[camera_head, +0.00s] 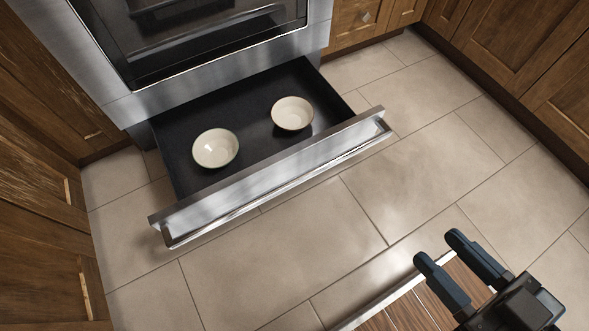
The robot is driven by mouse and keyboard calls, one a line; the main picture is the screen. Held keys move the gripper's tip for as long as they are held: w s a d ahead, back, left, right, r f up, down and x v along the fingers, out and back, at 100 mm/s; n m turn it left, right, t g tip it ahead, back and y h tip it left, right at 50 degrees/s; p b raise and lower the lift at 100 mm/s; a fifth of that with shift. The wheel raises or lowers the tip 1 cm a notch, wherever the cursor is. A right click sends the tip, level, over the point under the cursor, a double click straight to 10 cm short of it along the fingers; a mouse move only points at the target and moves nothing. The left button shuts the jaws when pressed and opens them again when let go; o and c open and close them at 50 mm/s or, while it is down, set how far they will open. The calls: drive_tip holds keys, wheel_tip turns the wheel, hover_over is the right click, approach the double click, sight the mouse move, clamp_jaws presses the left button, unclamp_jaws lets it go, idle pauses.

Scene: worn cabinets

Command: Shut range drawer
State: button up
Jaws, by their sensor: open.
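The range drawer (270,176) is pulled out from below the stainless steel range (225,57). It has a dark interior and a steel front with a long bar handle (285,189). Two pale bowls, a left bowl (215,148) and a right bowl (292,113), sit upright inside it. My gripper (437,249) is at the lower right of the head view, apart from the drawer front. Its two dark blue fingers are open with nothing visible between them.
Worn wooden cabinets stand on the left (40,190) and at the upper right (520,60). Beige floor tiles (400,190) lie clear between the drawer front and my gripper. A wood-slatted surface with a pale edge (415,308) shows beneath my gripper.

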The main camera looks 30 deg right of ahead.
sight(268, 170)
drive_tip(key=shift+c, duration=0.2)
